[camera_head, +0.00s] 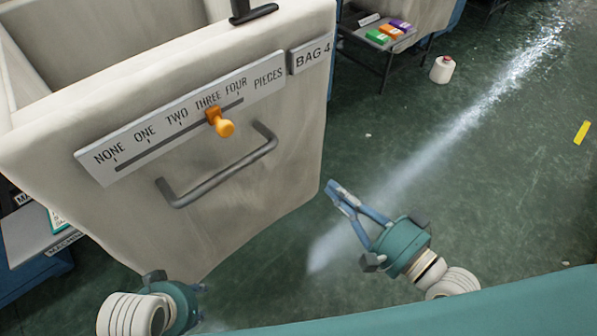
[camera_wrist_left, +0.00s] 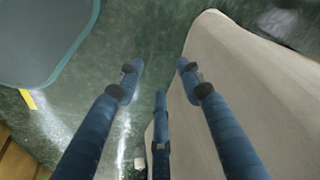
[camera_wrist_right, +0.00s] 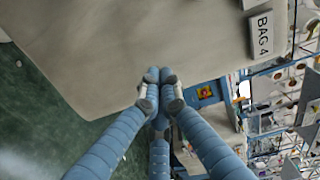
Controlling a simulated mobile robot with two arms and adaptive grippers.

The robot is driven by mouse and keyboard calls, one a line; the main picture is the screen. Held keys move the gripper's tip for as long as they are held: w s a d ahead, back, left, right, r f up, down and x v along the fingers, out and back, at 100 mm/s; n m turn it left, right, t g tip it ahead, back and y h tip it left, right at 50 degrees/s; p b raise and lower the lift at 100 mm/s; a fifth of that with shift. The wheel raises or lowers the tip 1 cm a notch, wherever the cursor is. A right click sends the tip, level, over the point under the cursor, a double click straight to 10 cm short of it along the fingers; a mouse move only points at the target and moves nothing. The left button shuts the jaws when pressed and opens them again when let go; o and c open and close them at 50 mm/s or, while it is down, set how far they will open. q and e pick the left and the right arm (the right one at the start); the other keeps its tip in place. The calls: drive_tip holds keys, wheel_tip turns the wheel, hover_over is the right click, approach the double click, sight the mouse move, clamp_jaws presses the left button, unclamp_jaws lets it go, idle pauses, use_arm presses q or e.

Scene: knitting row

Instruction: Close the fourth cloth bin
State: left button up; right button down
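The cloth bin labelled BAG 4 (camera_head: 235,215) is a large off-white bin whose open top shows at upper left. Its front carries a grey bar handle (camera_head: 222,178) and a scale plate with an orange knob (camera_head: 222,123) by THREE and FOUR. My right gripper (camera_head: 338,190) is just right of the bin's front, apart from the handle. Its fingertips are together and empty in the right wrist view (camera_wrist_right: 159,78). My left gripper (camera_head: 202,288) is low, below the bin's front, its fingers partly hidden. In the left wrist view (camera_wrist_left: 160,72) its fingers are spread and empty, beside the pale cloth.
A small table with coloured boxes (camera_head: 383,34) stands at the back, a white cone of yarn (camera_head: 442,69) on the green floor beside it. A yellow strip (camera_head: 582,132) lies at right. The floor right of the bin is mostly clear.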

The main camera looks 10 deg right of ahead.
drive_tip(key=a+r, duration=0.1)
drive_tip(key=b, duration=0.1)
approach(288, 150)
drive_tip(key=w+a+r, duration=0.4)
drive_tip(key=w+a, duration=0.1)
use_arm(q)
drive_tip(key=shift+s, duration=0.1)
use_arm(e)
drive_tip(key=shift+a+f+m+y, duration=0.15)
drive_tip(key=shift+a+m+y, duration=0.1)
drive_tip(key=shift+m+y, duration=0.05)
